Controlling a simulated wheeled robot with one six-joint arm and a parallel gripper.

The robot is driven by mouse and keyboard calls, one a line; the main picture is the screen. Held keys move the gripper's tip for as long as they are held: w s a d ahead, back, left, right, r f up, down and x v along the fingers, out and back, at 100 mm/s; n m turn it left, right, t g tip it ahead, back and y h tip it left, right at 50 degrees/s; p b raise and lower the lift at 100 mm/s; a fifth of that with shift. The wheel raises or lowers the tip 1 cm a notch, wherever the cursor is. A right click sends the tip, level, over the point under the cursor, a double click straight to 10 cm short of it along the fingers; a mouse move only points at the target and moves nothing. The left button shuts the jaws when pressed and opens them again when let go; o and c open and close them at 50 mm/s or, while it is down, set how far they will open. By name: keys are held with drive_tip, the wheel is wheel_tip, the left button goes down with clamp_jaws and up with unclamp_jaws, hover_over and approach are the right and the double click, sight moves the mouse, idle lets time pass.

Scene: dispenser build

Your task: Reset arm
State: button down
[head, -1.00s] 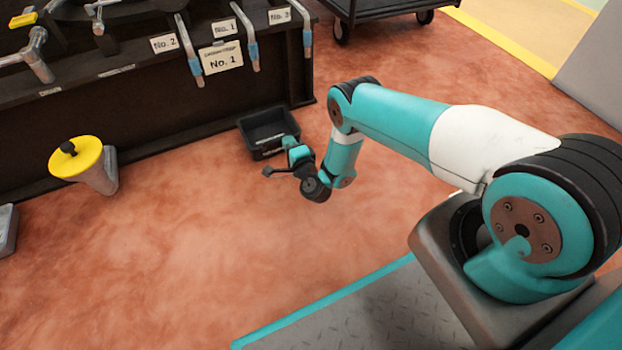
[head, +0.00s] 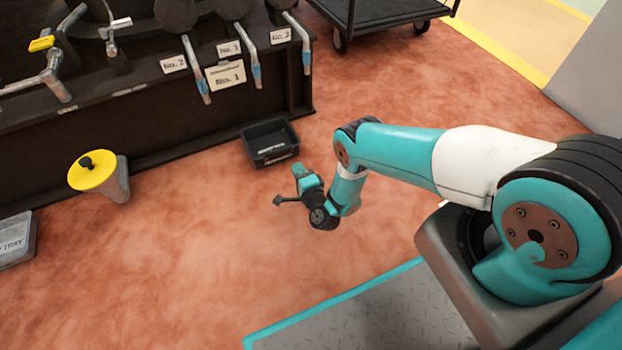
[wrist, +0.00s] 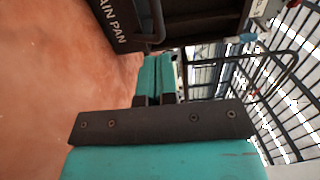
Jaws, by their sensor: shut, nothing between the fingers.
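My arm reaches out from the right in the head view, bent down at the elbow. My gripper (head: 290,200) hangs above the reddish floor, in front of the black bin and apart from it. In the wrist view my gripper (wrist: 157,75) shows its two teal fingers pressed together with nothing between them.
A black bin (head: 270,145) stands on the floor by the dark dispenser bench (head: 170,125). A yellow-lidded container (head: 95,175) and a grey tray (head: 14,240) stand at left. A black cart (head: 385,12) is at the back. The wrist view shows a drain pan (wrist: 112,22).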

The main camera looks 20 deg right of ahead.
drive_tip(key=s+p, duration=0.4)
drive_tip(key=s, duration=0.1)
drive_tip(key=shift+s+d+r, duration=0.1)
drive_tip(key=shift+s+r, duration=0.1)
drive_tip(key=shift+s, duration=0.1)
drive_tip(key=shift+s+f+p, duration=0.2)
drive_tip(key=shift+s+p, duration=0.1)
drive_tip(key=shift+s, duration=0.45)
